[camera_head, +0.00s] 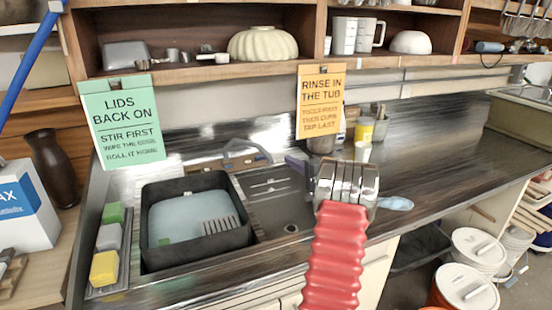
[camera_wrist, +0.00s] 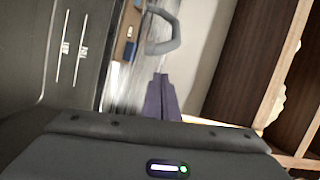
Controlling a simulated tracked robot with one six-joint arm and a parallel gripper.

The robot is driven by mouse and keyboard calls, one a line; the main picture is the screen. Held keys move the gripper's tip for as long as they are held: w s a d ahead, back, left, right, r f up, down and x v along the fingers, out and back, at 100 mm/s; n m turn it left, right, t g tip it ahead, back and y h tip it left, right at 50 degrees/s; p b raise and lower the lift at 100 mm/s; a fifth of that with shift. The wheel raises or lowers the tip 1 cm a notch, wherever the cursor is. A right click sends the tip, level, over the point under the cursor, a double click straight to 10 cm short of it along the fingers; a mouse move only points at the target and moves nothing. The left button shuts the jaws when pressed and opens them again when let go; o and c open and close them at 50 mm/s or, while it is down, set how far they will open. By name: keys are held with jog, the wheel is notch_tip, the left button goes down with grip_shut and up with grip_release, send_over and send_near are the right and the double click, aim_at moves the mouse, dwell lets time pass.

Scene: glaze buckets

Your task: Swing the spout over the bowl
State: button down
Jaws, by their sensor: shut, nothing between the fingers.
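The spout (camera_head: 246,146) is a grey curved tap behind the black sink bowl (camera_head: 205,248), near its back right corner. The bowl holds pale water, a green block and a grey slotted thing. My gripper (camera_head: 292,161) is to the right of the spout, its purple fingers pointing left toward it. In the wrist view my gripper (camera_wrist: 159,76) has its fingers together and empty, with the grey spout loop (camera_wrist: 176,42) just beyond the tips. The spout appears apart from the fingers. Its base is hard to make out.
A metal drainboard (camera_head: 275,200) lies right of the bowl. Green, grey and yellow sponges (camera_head: 104,266) sit left of it. A yellow-labelled jar (camera_head: 364,131) stands behind my arm. Green (camera_head: 124,120) and orange (camera_head: 320,103) signs hang from the shelf.

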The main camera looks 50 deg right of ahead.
jog(key=shift+s+d+f+m+h, duration=0.15)
jog(key=shift+s+d+f+h, duration=0.1)
jog(key=shift+s+d, duration=0.25)
jog(key=shift+s+d+f+m+h, duration=0.15)
jog(key=shift+s+d+h, duration=0.15)
jog(key=shift+d, duration=0.3)
jog(key=w+a, duration=0.1)
jog(key=w, duration=0.8)
jog(key=shift+w, duration=0.2)
dwell(0.5)
